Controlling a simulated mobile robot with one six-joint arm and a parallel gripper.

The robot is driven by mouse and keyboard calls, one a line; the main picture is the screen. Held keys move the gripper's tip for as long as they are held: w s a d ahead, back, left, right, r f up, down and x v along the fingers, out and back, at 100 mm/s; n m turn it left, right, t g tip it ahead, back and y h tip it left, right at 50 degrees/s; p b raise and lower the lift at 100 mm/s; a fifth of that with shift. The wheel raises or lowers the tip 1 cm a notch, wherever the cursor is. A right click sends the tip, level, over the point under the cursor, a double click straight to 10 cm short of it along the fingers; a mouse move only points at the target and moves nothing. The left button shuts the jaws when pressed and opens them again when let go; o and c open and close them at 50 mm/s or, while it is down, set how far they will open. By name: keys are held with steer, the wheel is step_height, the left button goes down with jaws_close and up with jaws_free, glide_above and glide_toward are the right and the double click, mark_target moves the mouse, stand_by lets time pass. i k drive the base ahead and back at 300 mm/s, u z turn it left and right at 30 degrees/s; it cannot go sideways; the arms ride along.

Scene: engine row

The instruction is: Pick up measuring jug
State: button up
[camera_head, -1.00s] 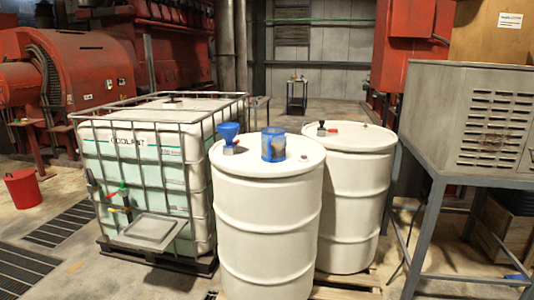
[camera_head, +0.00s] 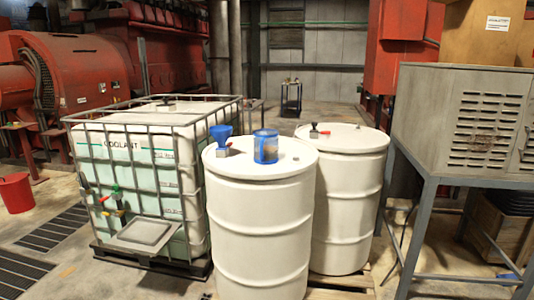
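A blue, partly see-through vessel (camera_head: 266,146), which looks like the measuring jug, stands upright on top of the front white drum (camera_head: 258,215). It is right of the middle of the lid; its handle and spout cannot be made out. A blue funnel (camera_head: 221,133) stands on a small grey fitting near the left rim of the same lid, a short gap left of the jug. My gripper is not in view.
A caged coolant tank (camera_head: 128,180) stands left of the drum. A second white drum (camera_head: 345,195) with a red-handled fitting (camera_head: 318,132) is behind right. A grey cabinet (camera_head: 460,120) on legs stands at the right. A red bucket (camera_head: 16,193) sits far left.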

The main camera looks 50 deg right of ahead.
mark_target(265, 141)
steer(key=i, duration=0.9)
